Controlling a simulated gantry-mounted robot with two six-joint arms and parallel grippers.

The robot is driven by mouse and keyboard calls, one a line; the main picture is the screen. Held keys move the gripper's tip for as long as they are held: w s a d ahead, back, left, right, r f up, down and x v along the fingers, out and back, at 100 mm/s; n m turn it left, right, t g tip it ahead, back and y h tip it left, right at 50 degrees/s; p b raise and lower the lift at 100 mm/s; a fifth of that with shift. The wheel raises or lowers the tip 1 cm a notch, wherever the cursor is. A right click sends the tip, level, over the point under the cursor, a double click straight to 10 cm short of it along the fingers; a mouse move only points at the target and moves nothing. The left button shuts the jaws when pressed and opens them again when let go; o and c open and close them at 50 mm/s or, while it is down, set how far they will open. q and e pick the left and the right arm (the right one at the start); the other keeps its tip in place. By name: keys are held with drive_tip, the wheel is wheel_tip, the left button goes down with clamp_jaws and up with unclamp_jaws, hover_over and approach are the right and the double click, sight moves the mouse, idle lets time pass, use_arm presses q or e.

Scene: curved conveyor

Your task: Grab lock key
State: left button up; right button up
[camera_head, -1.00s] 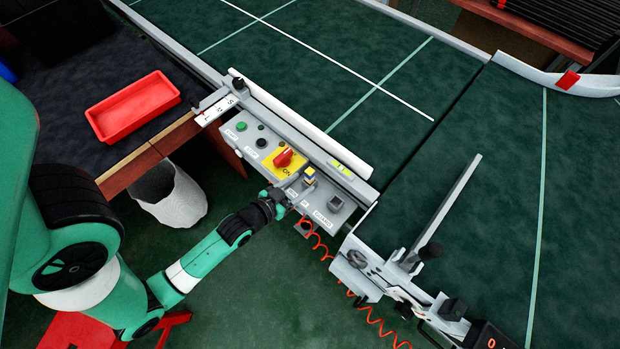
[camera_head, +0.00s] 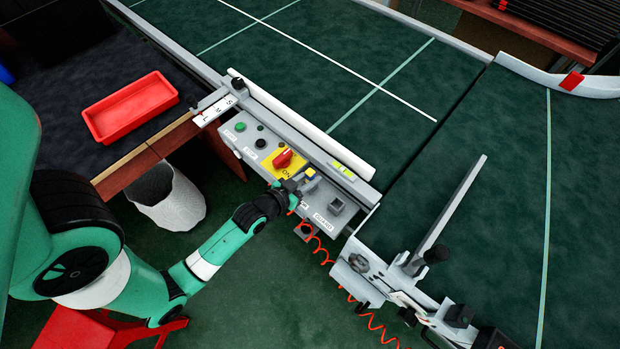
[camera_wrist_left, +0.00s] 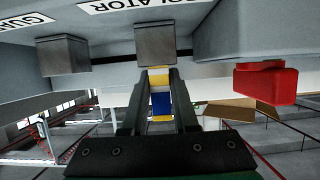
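The lock key is a small yellow and blue piece (camera_head: 310,172) at the grey control panel (camera_head: 262,131), right of the red rotary switch (camera_head: 283,158). My left gripper (camera_head: 298,182) is at the panel's front edge, right up to the key. In the left wrist view the key (camera_wrist_left: 160,103) shows yellow, white and blue between the two dark fingers (camera_wrist_left: 159,82). The fingers lie on both sides of it; whether they press on it I cannot tell. My right gripper is not in view.
Grey blocks (camera_wrist_left: 155,46) stand close to the fingers in the left wrist view, with the red switch (camera_wrist_left: 266,83) to the right. An orange coiled cable (camera_head: 340,268) hangs below the panel. A red tray (camera_head: 130,106) sits on the dark table at left.

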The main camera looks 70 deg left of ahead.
sight(310, 171)
use_arm(q)
clamp_jaws()
drive_tip(key=shift+r+p, duration=0.4)
drive_tip(key=shift+r, duration=0.2)
wheel_tip(310, 171, up, 3)
drive_tip(key=shift+s+f+p, duration=0.1)
drive_tip(key=shift+f+p, duration=0.05)
drive_tip(key=shift+p, duration=0.65)
drive_tip(key=s+d+r+p, duration=0.2)
drive_tip(key=s+d+r, duration=0.1)
drive_tip(key=s+r, duration=0.6)
drive_tip(key=s, duration=0.4)
drive_tip(key=shift+s+d, duration=0.15)
drive_tip(key=shift+s, duration=0.1)
